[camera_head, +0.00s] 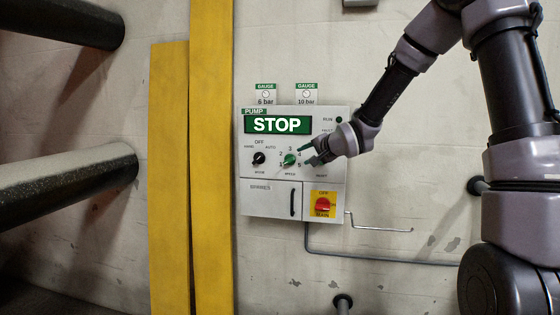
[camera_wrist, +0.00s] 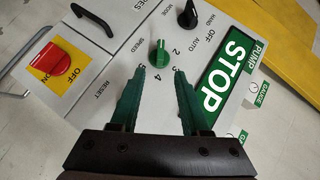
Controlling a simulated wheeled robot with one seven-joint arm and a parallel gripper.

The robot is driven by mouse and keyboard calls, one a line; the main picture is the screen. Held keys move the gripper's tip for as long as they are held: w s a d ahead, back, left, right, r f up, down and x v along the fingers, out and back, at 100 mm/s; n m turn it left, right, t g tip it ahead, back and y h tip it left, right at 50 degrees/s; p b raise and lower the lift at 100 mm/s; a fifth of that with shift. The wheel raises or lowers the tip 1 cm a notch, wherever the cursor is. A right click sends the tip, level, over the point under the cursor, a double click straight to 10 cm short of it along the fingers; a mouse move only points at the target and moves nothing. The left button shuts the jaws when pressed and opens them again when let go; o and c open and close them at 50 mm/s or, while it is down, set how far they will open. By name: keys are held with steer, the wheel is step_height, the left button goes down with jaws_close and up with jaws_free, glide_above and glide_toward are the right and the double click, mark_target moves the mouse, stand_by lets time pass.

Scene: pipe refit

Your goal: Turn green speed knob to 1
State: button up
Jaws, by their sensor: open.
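The green speed knob (camera_head: 290,159) sits on the front of the grey pump panel (camera_head: 270,181), with numbers around it. Its pointer direction is too small to read surely. In the wrist view the green knob (camera_wrist: 160,50) stands just beyond and between my fingertips. My gripper (camera_head: 307,151) is open at the right of the knob in the head view, its green fingers apart and pointing toward it. In the wrist view my gripper (camera_wrist: 159,73) holds nothing, and a gap shows between its fingertips and the knob.
A black mode knob (camera_head: 259,158) is left of the green one. A green STOP display (camera_head: 278,124) is above. A red switch on yellow (camera_head: 323,204) and a black handle (camera_head: 292,202) are below. Yellow posts (camera_head: 211,160) stand left. A thin rod (camera_head: 380,229) juts out right.

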mark_target(292, 160)
steer(key=x, duration=1)
steer(key=shift+w+a+f, duration=0.1)
steer(key=shift+w+a, duration=0.1)
steer(key=shift+w, duration=0.05)
jaws_close()
